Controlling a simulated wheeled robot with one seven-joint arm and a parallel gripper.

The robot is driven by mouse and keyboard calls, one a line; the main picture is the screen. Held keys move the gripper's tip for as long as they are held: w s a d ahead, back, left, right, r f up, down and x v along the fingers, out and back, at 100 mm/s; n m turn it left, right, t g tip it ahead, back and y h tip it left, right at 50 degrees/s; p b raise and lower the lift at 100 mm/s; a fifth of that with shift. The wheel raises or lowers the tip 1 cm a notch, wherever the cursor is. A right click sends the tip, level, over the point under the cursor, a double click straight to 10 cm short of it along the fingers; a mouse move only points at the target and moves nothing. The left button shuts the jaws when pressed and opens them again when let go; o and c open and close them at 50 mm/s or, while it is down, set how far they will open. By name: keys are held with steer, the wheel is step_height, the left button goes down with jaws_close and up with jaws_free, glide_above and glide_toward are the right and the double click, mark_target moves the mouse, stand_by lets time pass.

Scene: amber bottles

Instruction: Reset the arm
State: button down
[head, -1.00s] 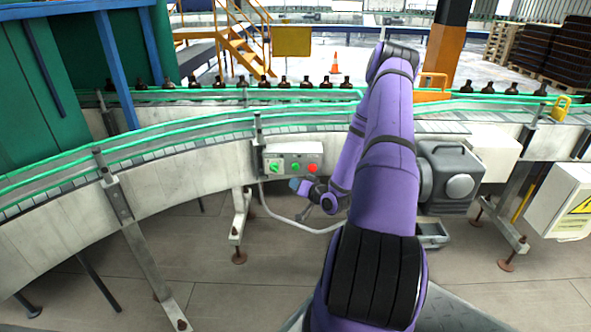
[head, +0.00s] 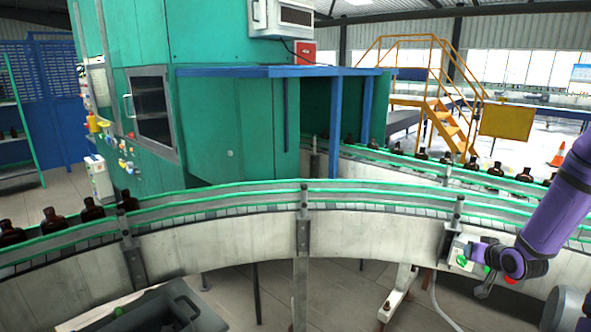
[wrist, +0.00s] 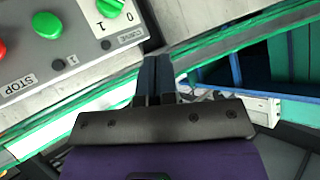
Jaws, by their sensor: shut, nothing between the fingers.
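My gripper (wrist: 155,78) shows in the wrist view with its two dark fingers together and nothing between them. The fingers point up the picture, beside the lower right edge of a grey control panel (wrist: 88,52). I cannot tell whether they touch it. The panel carries a green knob (wrist: 109,8) marked 1 and 0, a green button (wrist: 46,25) and part of a red button by the word STOP. In the head view my purple arm (head: 560,205) comes in from the right edge. Its wrist end is in front of the panel and hides part of it.
A curved conveyor (head: 345,229) with green rails crosses the head view below a green machine cabinet (head: 235,125). Amber bottles (head: 92,211) stand on the conveyor at left, with several more at right. A dark grey bin (head: 180,308) is at bottom left. Yellow stairs (head: 440,115) stand behind.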

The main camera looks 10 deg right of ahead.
steer(key=s+a+r+n+g+h, duration=0.1)
steer(key=s+a+r+g, duration=0.15)
steer(key=a+r, duration=0.65)
steer(key=s+a+r+n+g+h, duration=0.1)
steer(key=s+a+r+g, duration=0.15)
steer(key=a+r, duration=0.7)
steer(key=s+a+r+y, duration=0.1)
steer(key=s+a+r, duration=0.3)
steer(key=s, duration=0.4)
steer(key=s+a+r+n+g+y, duration=0.1)
steer(key=s+a+r, duration=0.2)
steer(key=s, duration=0.5)
steer(key=s+a+r+n, duration=0.1)
steer(key=s+a+r, duration=0.3)
steer(key=s, duration=0.4)
steer(key=shift+a+r+g+y, duration=0.3)
steer(key=shift+r+g+y, duration=0.1)
steer(key=shift+r, duration=0.35)
